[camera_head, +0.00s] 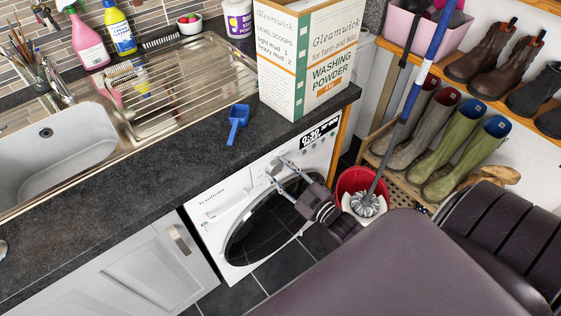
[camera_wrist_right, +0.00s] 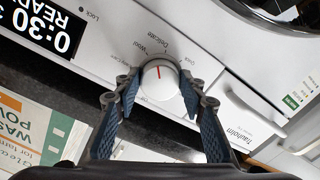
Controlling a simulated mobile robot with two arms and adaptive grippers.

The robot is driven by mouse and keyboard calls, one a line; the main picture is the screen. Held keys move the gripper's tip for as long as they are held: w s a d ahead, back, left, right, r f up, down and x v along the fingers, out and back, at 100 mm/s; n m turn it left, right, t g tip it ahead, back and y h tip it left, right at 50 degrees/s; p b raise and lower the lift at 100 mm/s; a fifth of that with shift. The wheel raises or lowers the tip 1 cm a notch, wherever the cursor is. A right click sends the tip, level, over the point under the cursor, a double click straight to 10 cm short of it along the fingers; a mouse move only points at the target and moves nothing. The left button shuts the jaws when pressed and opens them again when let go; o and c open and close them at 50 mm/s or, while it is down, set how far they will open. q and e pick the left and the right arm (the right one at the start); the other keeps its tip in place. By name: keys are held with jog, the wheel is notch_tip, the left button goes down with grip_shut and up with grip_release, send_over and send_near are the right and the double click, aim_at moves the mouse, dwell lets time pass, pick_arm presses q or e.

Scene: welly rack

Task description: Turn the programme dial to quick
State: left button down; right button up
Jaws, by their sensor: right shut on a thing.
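The white programme dial (camera_head: 272,167) is on the front panel of the white washing machine (camera_head: 222,204), under the worktop. In the right wrist view the dial (camera_wrist_right: 160,80) is round, with a red mark pointing up, towards the Wool and Delicate labels. A dark display (camera_wrist_right: 40,27) shows 0:30 and READY. My left gripper is not in view.
A washing powder box (camera_head: 300,62) and a blue scoop (camera_head: 237,121) stand on the dark worktop above. A red bucket (camera_head: 347,183) with a mop is right of the machine, near boots (camera_head: 450,150) on a rack. The detergent drawer (camera_wrist_right: 250,108) is beside the dial.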

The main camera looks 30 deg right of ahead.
jog(key=m, duration=0.6)
jog(key=shift+f, duration=0.1)
jog(key=m+b, duration=0.1)
jog(key=m, duration=0.4)
jog(key=shift+a+m+t, duration=0.15)
jog(key=shift+m+t, duration=0.15)
dwell(0.3)
jog(key=o, duration=1.2)
jog(key=shift+c, duration=0.2)
jog(key=s+d, duration=0.1)
jog(key=s, duration=1.1)
jog(key=shift+d+f, duration=0.15)
jog(key=shift+d, duration=0.1)
